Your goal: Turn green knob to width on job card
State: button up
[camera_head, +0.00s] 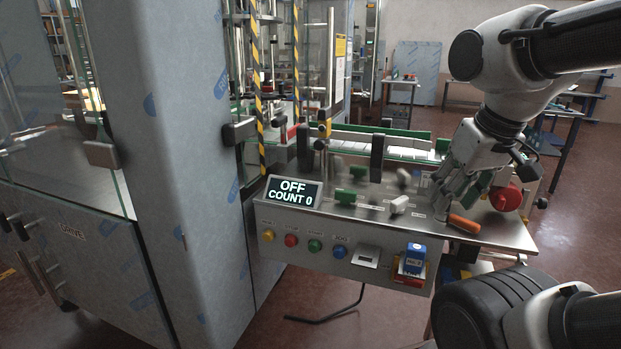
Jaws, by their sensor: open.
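A green knob (345,196) sits on the steel bench top (330,214), just right of the display. My gripper (449,203) points down over the right part of the bench, open, well to the right of both green pieces. Whether its fingertips touch anything is unclear. I cannot make out a job card or any width written on one.
A display (293,192) reads "OFF COUNT 0". A white knob (399,205), an orange handle (463,224) and a red round part (506,197) are on the bench. Buttons and a blue padlock-like block (413,258) are on its front. A steel cabinet (185,130) stands left.

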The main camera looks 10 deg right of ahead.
aim_at(345, 197)
jog(key=z, duration=2.9)
jog(key=k+j+u, duration=0.2)
jog(key=k+j, duration=0.15)
jog(key=j, duration=0.15)
jog(key=u, duration=1.65)
